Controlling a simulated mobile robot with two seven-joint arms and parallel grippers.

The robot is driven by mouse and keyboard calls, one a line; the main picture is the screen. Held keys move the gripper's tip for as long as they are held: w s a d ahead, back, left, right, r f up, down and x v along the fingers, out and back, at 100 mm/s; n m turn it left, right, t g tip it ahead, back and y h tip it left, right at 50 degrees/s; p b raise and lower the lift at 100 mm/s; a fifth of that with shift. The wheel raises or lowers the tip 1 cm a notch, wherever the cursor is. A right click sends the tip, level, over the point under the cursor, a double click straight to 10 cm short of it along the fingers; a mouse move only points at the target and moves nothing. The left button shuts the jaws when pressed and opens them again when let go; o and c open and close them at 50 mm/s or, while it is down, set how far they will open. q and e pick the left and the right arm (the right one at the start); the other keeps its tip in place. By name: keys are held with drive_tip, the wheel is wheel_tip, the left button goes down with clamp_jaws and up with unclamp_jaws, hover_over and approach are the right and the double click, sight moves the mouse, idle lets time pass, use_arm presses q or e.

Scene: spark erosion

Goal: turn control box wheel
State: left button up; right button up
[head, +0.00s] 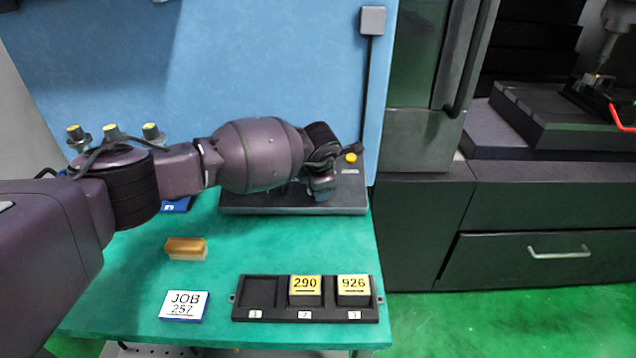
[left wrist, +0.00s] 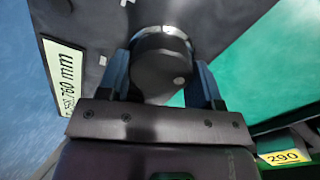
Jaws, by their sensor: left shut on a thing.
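The control box (head: 345,203) is a low dark grey box at the back of the green table. A yellow button (head: 351,157) sits at its right rear. My left arm reaches across from the left, and my left gripper (head: 322,188) is over the box. In the left wrist view, a round black wheel (left wrist: 162,62) stands between the two fingers of my left gripper (left wrist: 161,80), which is shut on it. The box face (left wrist: 100,22) carries a white label (left wrist: 65,82) reading 760 mm. In the head view the wheel is hidden behind the gripper. My right gripper is not in view.
A black tray (head: 262,315) in front holds blocks marked 290 (head: 305,284) and 926 (head: 353,284); its left slot is empty. A JOB 257 card (head: 184,305) and a tan-and-white block (head: 186,248) lie left of it. A dark cabinet (head: 425,235) stands right of the table.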

use_arm(q)
drive_tip(key=shift+s+f, duration=0.2)
drive_tip(key=shift+f, duration=0.15)
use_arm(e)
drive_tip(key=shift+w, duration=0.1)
use_arm(q)
drive_tip(key=o, duration=0.7)
drive_tip(key=shift+o, duration=1)
drive_tip(key=shift+w, duration=0.2)
drive_tip(key=shift+r, duration=0.15)
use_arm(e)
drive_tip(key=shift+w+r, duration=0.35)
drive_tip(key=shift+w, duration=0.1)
use_arm(q)
drive_tip(key=shift+r, duration=0.1)
drive_tip(key=shift+r, duration=0.25)
drive_tip(key=p+v, duration=0.1)
drive_tip(key=v, duration=0.9)
drive_tip(key=shift+p, duration=0.3)
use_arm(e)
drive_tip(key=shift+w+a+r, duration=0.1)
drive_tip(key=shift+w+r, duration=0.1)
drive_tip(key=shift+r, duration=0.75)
